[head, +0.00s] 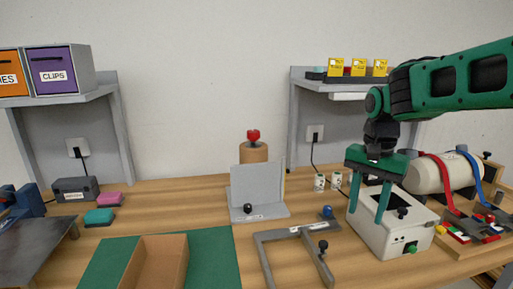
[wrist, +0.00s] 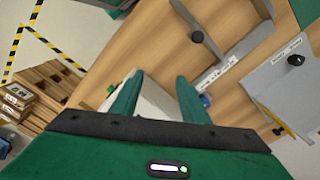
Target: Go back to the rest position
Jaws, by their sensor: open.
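My gripper (head: 368,196) is green, points down and is open, with nothing between its fingers. In the head view it is at the right, in front of or just above a white box-shaped device (head: 400,238) with a dark top opening and a green knob. In the wrist view the two fingers of my gripper (wrist: 158,92) spread apart, with a part of the white device (wrist: 150,112) between and behind them. I cannot tell whether a finger touches the device.
A grey bracket (head: 268,237) and an upright grey plate (head: 257,190) stand left of my gripper. A cardboard box (head: 137,265) lies on a green mat (head: 215,258). A tank (head: 430,176) with red and blue straps is at the right. A shelf (head: 310,84) is behind my arm.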

